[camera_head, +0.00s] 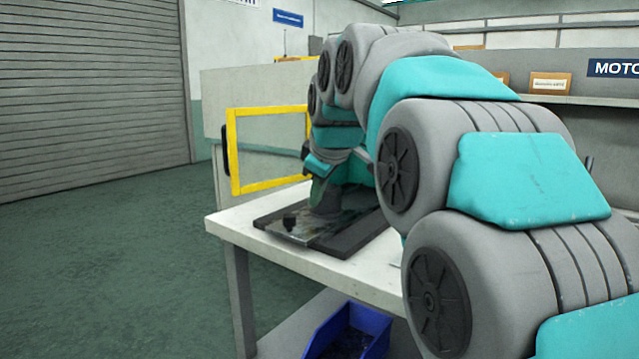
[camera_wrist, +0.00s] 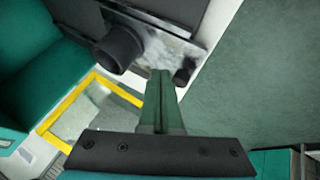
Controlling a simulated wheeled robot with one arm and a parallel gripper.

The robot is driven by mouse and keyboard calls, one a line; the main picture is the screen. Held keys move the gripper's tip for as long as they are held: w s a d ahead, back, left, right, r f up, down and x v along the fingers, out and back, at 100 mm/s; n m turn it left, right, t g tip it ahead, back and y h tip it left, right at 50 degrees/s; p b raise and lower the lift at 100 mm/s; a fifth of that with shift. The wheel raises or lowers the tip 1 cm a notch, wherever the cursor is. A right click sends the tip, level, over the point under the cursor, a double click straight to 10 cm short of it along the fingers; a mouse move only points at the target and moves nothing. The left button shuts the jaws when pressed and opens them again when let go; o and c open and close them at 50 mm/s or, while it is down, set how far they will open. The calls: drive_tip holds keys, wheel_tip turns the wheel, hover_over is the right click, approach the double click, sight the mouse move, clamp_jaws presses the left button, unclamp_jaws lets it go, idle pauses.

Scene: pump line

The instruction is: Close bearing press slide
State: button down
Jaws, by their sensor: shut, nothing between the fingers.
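The bearing press stands on a white table. Its dark base (camera_head: 350,243) carries a flat metal slide plate (camera_head: 312,232) with a black knob (camera_head: 289,221) at its front left end. In the wrist view the same plate (camera_wrist: 172,50) shows scuffed metal, with the knob (camera_wrist: 184,72) near its edge and a dark round cylinder (camera_wrist: 120,48) beside it. My gripper (camera_wrist: 161,78) is shut and empty. Its fingertips appear over the plate, between cylinder and knob; I cannot tell whether they touch anything. In the head view my arm hides much of the press.
A yellow frame (camera_head: 231,155) stands upright at the table's back left and also shows in the wrist view (camera_wrist: 75,98). A blue bin (camera_head: 350,332) sits below the white tabletop (camera_head: 240,226). The green floor (camera_head: 110,240) to the left is clear.

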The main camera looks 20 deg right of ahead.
sight(317, 214)
drive_tip(key=x, duration=0.4)
drive_tip(key=shift+w+f, duration=0.1)
drive_tip(key=shift+f, duration=0.1)
drive_tip(key=shift+w+d+f, duration=0.1)
drive_tip(key=shift+w+d, duration=0.7)
drive_tip(key=shift+w, duration=0.25)
drive_tip(key=shift+w+d+p, duration=0.2)
drive_tip(key=shift+w+p, duration=0.1)
drive_tip(key=shift+w+d, duration=0.3)
drive_tip(key=w+d+p, duration=0.1)
drive_tip(key=w+d, duration=0.2)
drive_tip(key=d, duration=0.1)
drive_tip(key=w+d+p, duration=0.1)
drive_tip(key=w+d, duration=0.2)
drive_tip(key=d, duration=0.1)
drive_tip(key=w+d+p, duration=0.1)
drive_tip(key=w+d, duration=0.2)
drive_tip(key=d, duration=0.2)
drive_tip(key=shift+w+d, duration=0.1)
drive_tip(key=shift+w, duration=0.2)
drive_tip(key=shift+s, duration=0.1)
